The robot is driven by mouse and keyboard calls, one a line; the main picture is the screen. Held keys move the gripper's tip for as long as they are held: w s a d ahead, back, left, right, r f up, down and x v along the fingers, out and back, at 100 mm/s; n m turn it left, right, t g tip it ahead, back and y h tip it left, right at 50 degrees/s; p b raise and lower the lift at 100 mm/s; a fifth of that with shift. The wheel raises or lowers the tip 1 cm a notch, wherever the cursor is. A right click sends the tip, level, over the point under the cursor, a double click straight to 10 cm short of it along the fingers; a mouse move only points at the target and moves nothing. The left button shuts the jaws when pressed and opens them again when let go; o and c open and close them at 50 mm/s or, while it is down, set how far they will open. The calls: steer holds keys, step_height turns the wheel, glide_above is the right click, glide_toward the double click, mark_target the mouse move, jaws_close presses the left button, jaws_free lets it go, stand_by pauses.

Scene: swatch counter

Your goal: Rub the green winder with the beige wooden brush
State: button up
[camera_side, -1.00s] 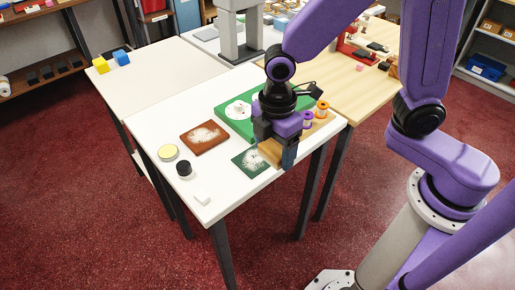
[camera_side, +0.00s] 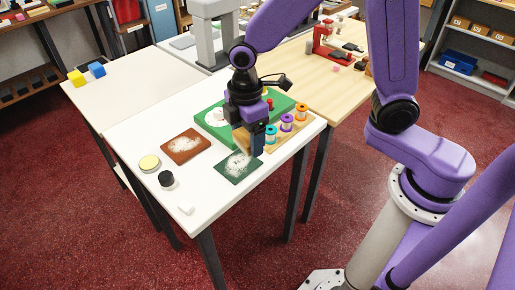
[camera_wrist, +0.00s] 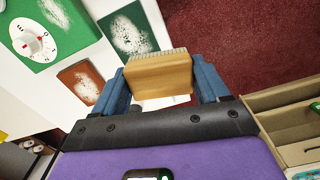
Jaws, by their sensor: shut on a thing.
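The green winder (camera_side: 205,120) is a flat green box with a white dial. In the wrist view the winder (camera_wrist: 62,50) is at the upper left, with a whitish patch near its dial. My gripper (camera_side: 250,147) is shut on the beige wooden brush (camera_side: 241,140). The brush also shows in the wrist view (camera_wrist: 160,77), a block across the fingers with pale bristles on its far edge. In the side view my gripper is in front of the winder's near edge and hides part of it. I cannot tell the brush's exact height or whether it touches anything.
A dark green swatch (camera_side: 230,174) and a brown swatch (camera_side: 178,155), both with whitish patches, lie on the white table (camera_side: 135,128). A wooden rack with spools (camera_side: 286,122) stands right of my gripper. A yellow-topped tin (camera_side: 149,162), black jar (camera_side: 167,179) and white block (camera_side: 186,208) are near the front.

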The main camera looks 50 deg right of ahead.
steer(key=w+d+f+m, duration=0.2)
steer(key=w+d+m, duration=0.5)
steer(key=w+d, duration=0.75)
steer(key=shift+s+d+f, duration=0.1)
steer(key=shift+f, duration=3.35)
steer(key=shift+a+f, duration=0.3)
steer(key=shift+a, duration=0.2)
steer(key=shift+a+f, duration=0.25)
steer(key=shift+a, duration=0.2)
steer(key=shift+c, duration=0.4)
steer(key=shift+a, duration=2.75)
steer(key=shift+d+r, duration=0.15)
steer(key=shift+d, duration=3.65)
step_height(320, 180, up, 8)
steer(key=shift+a, duration=0.2)
